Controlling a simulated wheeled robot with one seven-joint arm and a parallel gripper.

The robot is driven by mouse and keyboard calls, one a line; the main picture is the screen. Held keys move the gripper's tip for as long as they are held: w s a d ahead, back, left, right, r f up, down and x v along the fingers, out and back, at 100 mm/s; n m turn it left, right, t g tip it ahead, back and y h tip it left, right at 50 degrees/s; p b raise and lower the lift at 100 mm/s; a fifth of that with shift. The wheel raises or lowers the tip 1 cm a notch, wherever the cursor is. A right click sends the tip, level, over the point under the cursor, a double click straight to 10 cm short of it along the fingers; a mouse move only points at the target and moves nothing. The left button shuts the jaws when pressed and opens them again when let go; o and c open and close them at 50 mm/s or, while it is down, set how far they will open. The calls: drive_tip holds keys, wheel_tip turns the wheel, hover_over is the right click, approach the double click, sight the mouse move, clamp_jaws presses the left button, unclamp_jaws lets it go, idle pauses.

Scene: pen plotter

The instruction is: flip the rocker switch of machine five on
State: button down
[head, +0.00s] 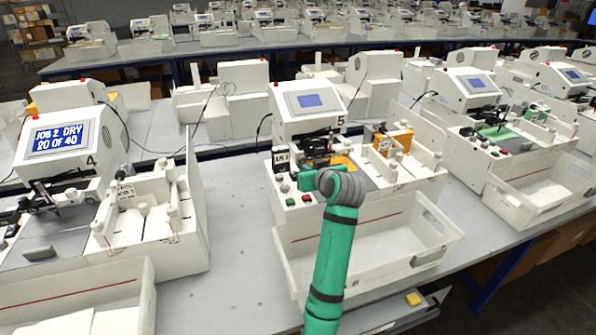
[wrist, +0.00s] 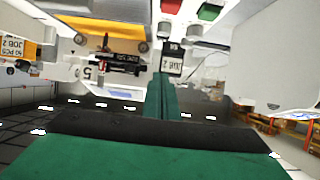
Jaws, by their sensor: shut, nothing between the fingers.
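Machine five (head: 308,101) is the white plotter in the middle of the head view, with a "5" on its front and a blue screen with no readable text. Its pen carriage (head: 318,146) sits over the bed. Red and green buttons (head: 305,199) are on its front left panel. The wrist view shows the machine upside down, with its "5" label (wrist: 87,72), the red button (wrist: 171,6) and the green button (wrist: 209,11). I cannot make out the rocker switch for sure. My gripper (wrist: 162,78) is shut and empty, pointing at the machine near the small job card.
A white bin (head: 420,262) stands in front of machine five. Machine four (head: 70,140) is at left, its screen reading "JOB 2 DRY 20 OF 40". Another plotter (head: 466,90) is at right. Bare grey table (head: 235,215) lies between machines four and five.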

drive_tip(key=shift+w, duration=0.15)
drive_tip(key=x, duration=1)
drive_tip(key=shift+f, duration=0.1)
drive_tip(key=f, duration=0.2)
drive_tip(key=shift+s+d+f, duration=0.1)
drive_tip(key=shift+s+f, duration=0.2)
drive_tip(key=shift+s, duration=0.05)
drive_tip(key=shift+s+f, duration=0.1)
drive_tip(key=shift+f, duration=0.55)
drive_tip(key=shift+d, duration=0.1)
